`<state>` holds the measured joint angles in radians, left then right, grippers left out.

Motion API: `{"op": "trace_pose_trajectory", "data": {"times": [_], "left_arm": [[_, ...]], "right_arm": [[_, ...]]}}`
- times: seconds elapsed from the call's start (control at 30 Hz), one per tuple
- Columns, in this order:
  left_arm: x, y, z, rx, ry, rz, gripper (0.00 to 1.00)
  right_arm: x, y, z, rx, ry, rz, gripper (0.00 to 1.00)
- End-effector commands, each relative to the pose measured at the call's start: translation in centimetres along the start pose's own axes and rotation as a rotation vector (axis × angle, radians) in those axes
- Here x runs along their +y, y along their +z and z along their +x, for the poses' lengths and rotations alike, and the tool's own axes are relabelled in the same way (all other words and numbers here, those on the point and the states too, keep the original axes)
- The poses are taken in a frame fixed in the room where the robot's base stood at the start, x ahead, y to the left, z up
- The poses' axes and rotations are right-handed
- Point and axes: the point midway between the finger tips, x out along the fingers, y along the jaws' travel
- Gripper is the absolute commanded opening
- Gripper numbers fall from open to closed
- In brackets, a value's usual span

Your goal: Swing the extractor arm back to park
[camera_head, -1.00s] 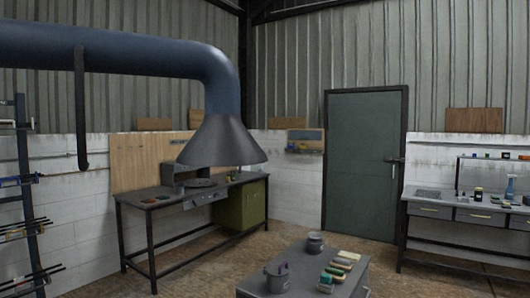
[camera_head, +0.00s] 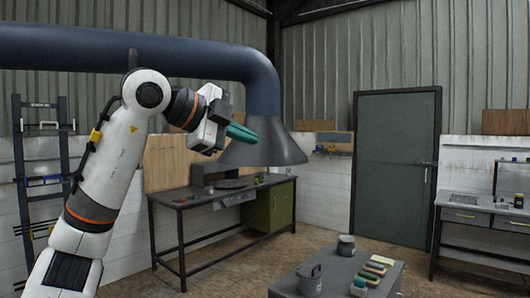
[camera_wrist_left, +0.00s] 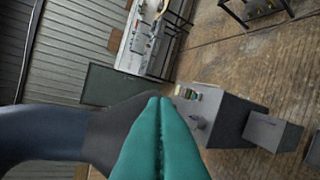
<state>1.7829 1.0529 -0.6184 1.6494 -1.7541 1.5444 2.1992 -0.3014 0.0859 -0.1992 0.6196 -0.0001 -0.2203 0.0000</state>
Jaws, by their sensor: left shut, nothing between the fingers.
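The extractor arm is a thick blue duct (camera_head: 205,59) running across the top left of the head view. It bends down into a grey conical hood (camera_head: 268,151) in front of the workbench. Duct and hood also fill the lower left of the wrist view (camera_wrist_left: 45,135). My left gripper (camera_head: 243,133) has teal fingers, shut and empty, overlapping the hood's left side in the head view. Its fingertips also show together in the wrist view (camera_wrist_left: 158,101). I cannot tell whether they touch the hood. My right gripper is out of view.
A workbench (camera_head: 180,199) with a green cabinet stands behind the hood. A grey trolley (camera_head: 385,288) carrying pots and coloured blocks is at the front. A rack (camera_head: 22,170) stands at left, a door (camera_head: 396,165) and second bench (camera_head: 470,215) at right. Floor between is clear.

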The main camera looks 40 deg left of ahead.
Motion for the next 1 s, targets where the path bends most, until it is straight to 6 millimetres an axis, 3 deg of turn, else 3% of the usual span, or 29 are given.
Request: {"op": "trace_pose_trajectory", "data": {"times": [0.03,0.1,0.23,0.7,1.0], "left_arm": [[0.4,-0.3,-1.4,0.036,0.026,-0.012,0.0],[0.7,-0.7,-2.4,0.069,0.045,-0.029,0.0],[0.9,-0.9,-2.1,0.087,0.052,-0.041,0.0],[1.6,-1.5,7.2,0.081,0.048,-0.039,0.0],[1.5,-4.3,9.4,0.082,0.052,-0.039,0.0]], "right_arm": [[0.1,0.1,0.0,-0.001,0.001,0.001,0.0],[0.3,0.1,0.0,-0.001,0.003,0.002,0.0],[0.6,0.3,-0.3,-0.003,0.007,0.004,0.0],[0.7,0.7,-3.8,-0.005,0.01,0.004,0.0],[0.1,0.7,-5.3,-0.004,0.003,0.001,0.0]]}}
